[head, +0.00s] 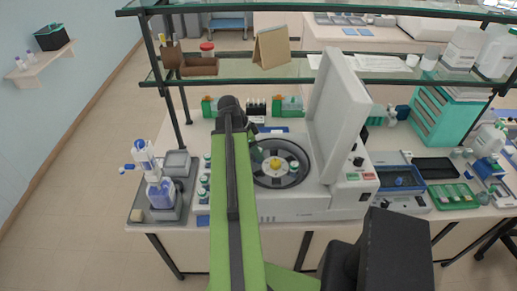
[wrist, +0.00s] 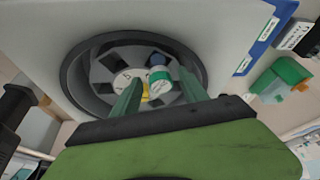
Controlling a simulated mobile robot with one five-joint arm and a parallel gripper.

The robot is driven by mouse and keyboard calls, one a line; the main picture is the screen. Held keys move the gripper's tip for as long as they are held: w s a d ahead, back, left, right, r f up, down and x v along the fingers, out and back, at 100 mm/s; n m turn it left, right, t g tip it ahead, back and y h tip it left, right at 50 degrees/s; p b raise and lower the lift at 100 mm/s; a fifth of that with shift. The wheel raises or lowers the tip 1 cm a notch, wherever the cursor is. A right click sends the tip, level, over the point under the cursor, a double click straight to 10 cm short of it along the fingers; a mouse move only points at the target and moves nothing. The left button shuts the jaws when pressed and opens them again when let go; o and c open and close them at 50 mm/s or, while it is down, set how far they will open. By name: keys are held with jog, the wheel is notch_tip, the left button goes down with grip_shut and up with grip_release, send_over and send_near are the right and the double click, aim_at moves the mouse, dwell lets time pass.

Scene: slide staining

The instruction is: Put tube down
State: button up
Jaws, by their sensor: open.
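The centrifuge (head: 315,205) stands on the bench with its lid raised. Its round dark rotor (head: 280,180) is exposed, and the rotor bowl (wrist: 78,85) fills the upper middle of the wrist view. A tube with a white top and green band (wrist: 160,80) sits in the rotor, between my fingers in the picture. Contact with a tube cannot be told. In the head view my arm hides the gripper.
The raised lid (head: 335,115) stands just right of the rotor. A tray with bottles (head: 160,190) is at the left bench end. A blue box (head: 400,180) and a green tray (head: 452,196) are to the right. A glass shelf (head: 330,75) crosses above the bench.

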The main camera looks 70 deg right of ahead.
jog(key=p+v, duration=0.7)
jog(key=v, duration=0.2)
jog(key=shift+r, duration=0.3)
